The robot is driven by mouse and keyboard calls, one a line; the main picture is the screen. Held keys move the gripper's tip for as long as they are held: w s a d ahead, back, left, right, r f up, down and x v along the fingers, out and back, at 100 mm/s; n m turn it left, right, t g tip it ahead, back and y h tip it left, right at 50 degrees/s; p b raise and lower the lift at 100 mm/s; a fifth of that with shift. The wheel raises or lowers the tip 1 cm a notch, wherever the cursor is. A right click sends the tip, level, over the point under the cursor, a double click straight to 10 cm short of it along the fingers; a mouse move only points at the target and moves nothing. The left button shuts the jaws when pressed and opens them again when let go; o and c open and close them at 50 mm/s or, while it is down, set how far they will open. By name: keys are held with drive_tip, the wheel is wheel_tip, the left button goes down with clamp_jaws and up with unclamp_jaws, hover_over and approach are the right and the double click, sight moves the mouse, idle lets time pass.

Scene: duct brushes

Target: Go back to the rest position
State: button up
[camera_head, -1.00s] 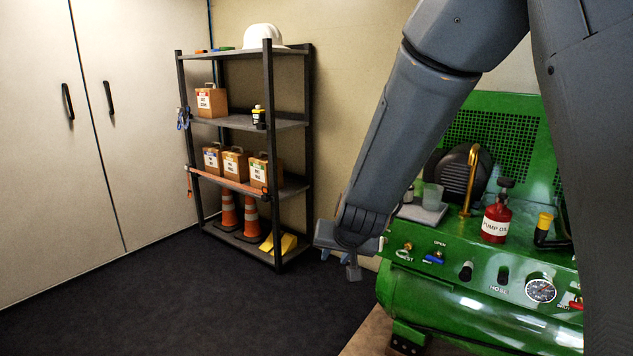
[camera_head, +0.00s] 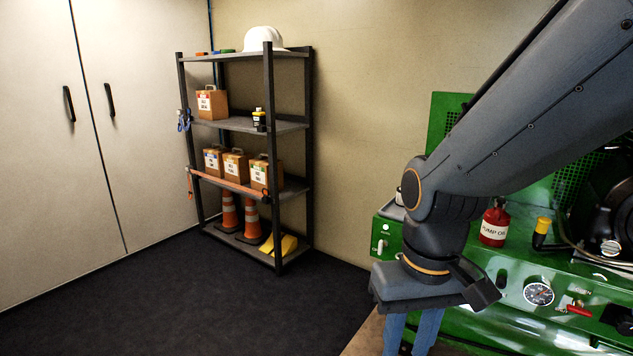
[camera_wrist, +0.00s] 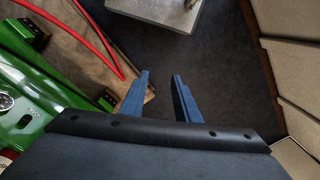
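My gripper (camera_head: 412,335) points down in front of the left end of the green compressor (camera_head: 395,237) in the head view. Its two blue fingers also show in the wrist view (camera_wrist: 160,95), spread apart with nothing between them. The lower ends of the fingers are cut off by the bottom edge of the head view. Below the fingers in the wrist view is dark floor.
A red pump oil bottle (camera_head: 494,224) and a yellow-capped bottle (camera_head: 541,232) stand on the compressor. A shelf (camera_head: 277,123) with boxes and cones stands at the back. A red hose (camera_wrist: 78,38) lies near the compressor. Dark carpet (camera_head: 215,305) is clear at left.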

drive_tip(key=d+r+m+p, duration=0.1)
drive_tip(key=d+r+p, duration=0.5)
drive_tip(key=p, duration=0.5)
drive_tip(key=shift+s+m+h, duration=0.25)
drive_tip(key=shift+m+h, duration=0.05)
drive_tip(key=shift+d, duration=0.1)
